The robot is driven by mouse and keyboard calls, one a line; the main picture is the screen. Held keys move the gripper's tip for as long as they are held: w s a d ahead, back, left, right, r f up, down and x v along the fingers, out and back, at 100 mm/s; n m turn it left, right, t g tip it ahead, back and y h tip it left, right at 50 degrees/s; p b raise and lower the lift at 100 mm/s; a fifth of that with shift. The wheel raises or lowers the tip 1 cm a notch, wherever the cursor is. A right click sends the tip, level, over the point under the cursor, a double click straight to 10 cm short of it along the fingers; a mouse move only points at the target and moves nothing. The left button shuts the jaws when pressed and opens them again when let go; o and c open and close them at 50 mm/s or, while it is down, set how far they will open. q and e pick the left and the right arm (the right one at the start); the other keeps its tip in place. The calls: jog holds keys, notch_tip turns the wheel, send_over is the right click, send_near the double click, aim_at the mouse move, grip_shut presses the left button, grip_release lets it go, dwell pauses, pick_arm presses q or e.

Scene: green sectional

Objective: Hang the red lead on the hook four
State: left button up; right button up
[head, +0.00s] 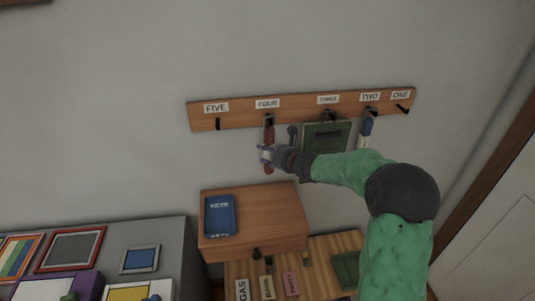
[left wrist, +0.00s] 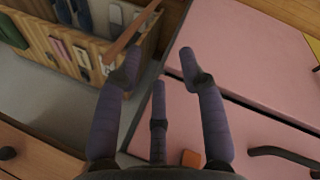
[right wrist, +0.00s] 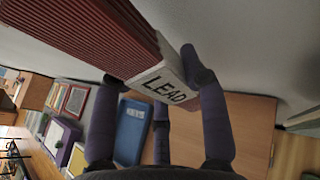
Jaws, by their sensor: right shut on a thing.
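The red lead (head: 269,133) is upright below the "FOUR" label (head: 267,103) on the wooden hook rail (head: 240,113). Its top meets the hook four area; I cannot tell whether it is over the hook. In the right wrist view the lead (right wrist: 85,40) is a ribbed red band with a white "LEAD" tag (right wrist: 160,82). My right gripper (head: 267,155) is shut on the lead near its tag; it also shows in the right wrist view (right wrist: 160,75). My left gripper (left wrist: 158,70) is open and empty, away from the rail.
A green item (head: 325,138) hangs at hook three, close to my right gripper. Hook five (head: 218,125) is bare. Below stands a wooden cabinet (head: 275,210) with a blue "KEYS" item (head: 220,216) on it.

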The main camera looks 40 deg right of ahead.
jog(key=o, duration=1.3)
jog(key=shift+c, duration=0.2)
jog(key=v, duration=1.2)
